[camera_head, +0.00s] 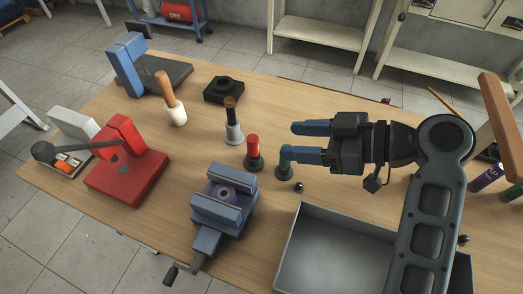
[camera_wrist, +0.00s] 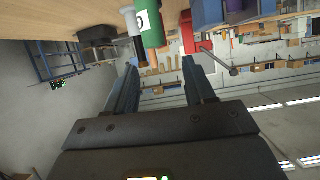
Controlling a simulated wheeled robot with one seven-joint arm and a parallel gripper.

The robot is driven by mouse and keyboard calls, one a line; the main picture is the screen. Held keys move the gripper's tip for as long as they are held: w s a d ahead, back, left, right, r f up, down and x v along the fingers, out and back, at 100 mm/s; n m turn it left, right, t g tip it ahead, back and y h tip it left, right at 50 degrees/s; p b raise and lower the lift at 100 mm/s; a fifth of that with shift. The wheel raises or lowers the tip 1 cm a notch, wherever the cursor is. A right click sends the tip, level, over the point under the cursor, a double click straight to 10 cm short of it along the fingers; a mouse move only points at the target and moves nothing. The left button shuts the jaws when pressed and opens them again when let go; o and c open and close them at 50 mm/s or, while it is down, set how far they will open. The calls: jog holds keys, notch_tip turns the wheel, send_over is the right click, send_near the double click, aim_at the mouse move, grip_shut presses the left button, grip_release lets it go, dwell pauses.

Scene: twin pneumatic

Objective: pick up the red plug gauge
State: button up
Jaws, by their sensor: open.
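The red plug gauge (camera_head: 253,150) stands upright on the wooden table, with a red top and a dark round base. A green plug gauge (camera_head: 285,158) stands to its right, close to my gripper (camera_head: 294,140). My gripper is open with its blue fingers pointing left, to the right of the red gauge, and nothing shows between them. In the wrist view my open fingers (camera_wrist: 161,72) frame an empty gap below the green gauge (camera_wrist: 151,26), which has a white label. I cannot make out the red gauge in the wrist view.
A gauge with a dark and orange top (camera_head: 232,122) stands behind left. A blue vise (camera_head: 220,205) is in front, a grey tray (camera_head: 335,250) at front right. A wooden-handled tool (camera_head: 172,100), a black block (camera_head: 223,90) and a red press (camera_head: 128,165) stand further left.

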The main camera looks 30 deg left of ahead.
aim_at(253, 151)
jog(key=shift+p+x, duration=0.9)
jog(key=shift+x, duration=3)
grip_shut()
